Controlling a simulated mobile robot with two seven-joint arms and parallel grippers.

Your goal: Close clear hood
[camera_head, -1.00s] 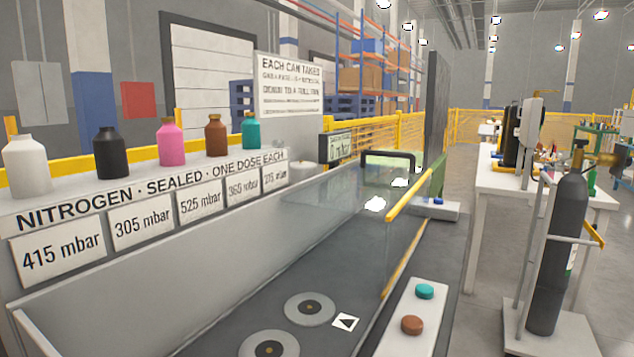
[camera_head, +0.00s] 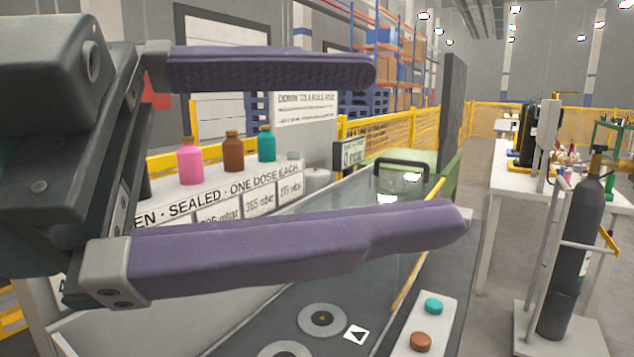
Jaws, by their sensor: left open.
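The clear hood (camera_head: 345,200) is a see-through panel with a black handle (camera_head: 401,164) and a yellow edge strip (camera_head: 437,187). It stands raised above the dark bed of the grey trough, and part of it is hidden behind my lower finger. My left gripper (camera_head: 415,148) comes in from the left, close to the camera. Its two long purple fingers are wide apart with nothing between them. In the picture the handle shows between the finger tips, and I see no contact. My right gripper is not in view.
Pink (camera_head: 190,162), brown (camera_head: 233,153) and teal (camera_head: 266,144) bottles stand on the labelled shelf behind my fingers. A button panel (camera_head: 423,325) with teal and brown buttons is in front. A gas cylinder (camera_head: 578,250) on a cart and a white table (camera_head: 489,190) stand right.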

